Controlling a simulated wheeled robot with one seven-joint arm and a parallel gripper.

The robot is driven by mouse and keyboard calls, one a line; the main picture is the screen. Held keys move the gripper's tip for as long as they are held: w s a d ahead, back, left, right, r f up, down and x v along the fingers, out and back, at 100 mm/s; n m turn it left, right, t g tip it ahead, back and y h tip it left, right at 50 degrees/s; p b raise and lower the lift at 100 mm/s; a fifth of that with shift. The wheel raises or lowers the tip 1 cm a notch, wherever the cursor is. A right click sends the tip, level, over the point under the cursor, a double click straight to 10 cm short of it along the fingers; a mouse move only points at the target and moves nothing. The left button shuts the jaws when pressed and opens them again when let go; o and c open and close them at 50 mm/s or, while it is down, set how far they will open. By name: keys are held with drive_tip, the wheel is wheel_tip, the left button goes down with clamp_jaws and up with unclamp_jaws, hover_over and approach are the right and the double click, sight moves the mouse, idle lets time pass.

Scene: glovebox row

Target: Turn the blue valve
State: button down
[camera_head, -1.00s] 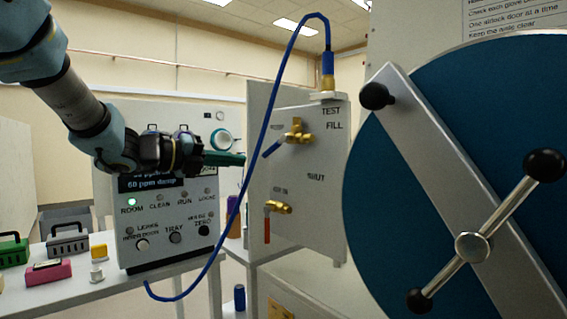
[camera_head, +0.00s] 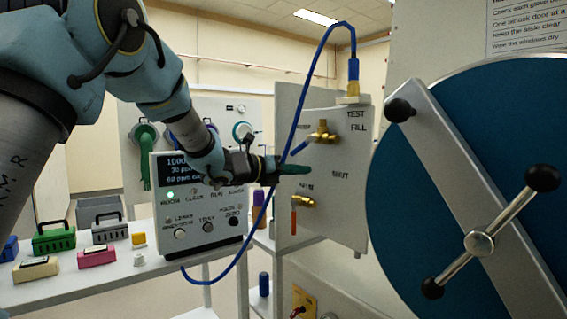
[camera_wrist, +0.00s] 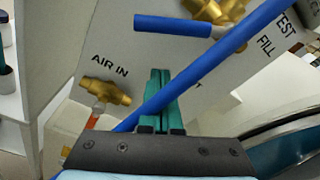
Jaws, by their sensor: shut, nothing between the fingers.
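The blue valve (camera_head: 322,134) has a brass body high on the grey panel, and its blue lever (camera_head: 299,147) slopes down to the left. In the wrist view the blue lever (camera_wrist: 172,25) shows at the top, joined to the brass body (camera_wrist: 215,9). My gripper (camera_head: 303,169) has green fingers, shut and empty, just below the lever in the head view. In the wrist view my fingertips (camera_wrist: 160,72) are below the lever, apart from it in the picture. The blue hose (camera_wrist: 200,72) crosses the fingers' lower part there; contact is unclear.
A red-handled AIR IN valve (camera_head: 302,201) sits lower on the panel. The hose (camera_head: 308,88) loops from the top fitting past my gripper. A large blue round door (camera_head: 420,180) with a bar handle stands right. A display box (camera_head: 200,210) and small blocks stand left.

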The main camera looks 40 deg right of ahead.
sight(292, 154)
drive_tip(key=r, duration=0.1)
drive_tip(key=w+r+p, duration=0.2)
drive_tip(key=shift+a+r, duration=0.2)
drive_tip(key=shift+f+b, duration=0.1)
drive_tip(key=shift+b, duration=0.3)
drive_tip(key=shift+w+r+m+b, duration=0.35)
drive_tip(key=shift+m+b, duration=0.45)
drive_tip(key=shift+b, duration=1.05)
drive_tip(key=shift+w+r+m+t+b, duration=0.3)
drive_tip(key=shift+r+m+b, duration=0.5)
drive_tip(key=shift+b, duration=0.95)
drive_tip(key=shift+w+r+m+t+b, duration=0.25)
drive_tip(key=shift+r+m+b, duration=0.25)
drive_tip(key=shift+m+b, duration=0.9)
drive_tip(key=shift+n+b, duration=0.3)
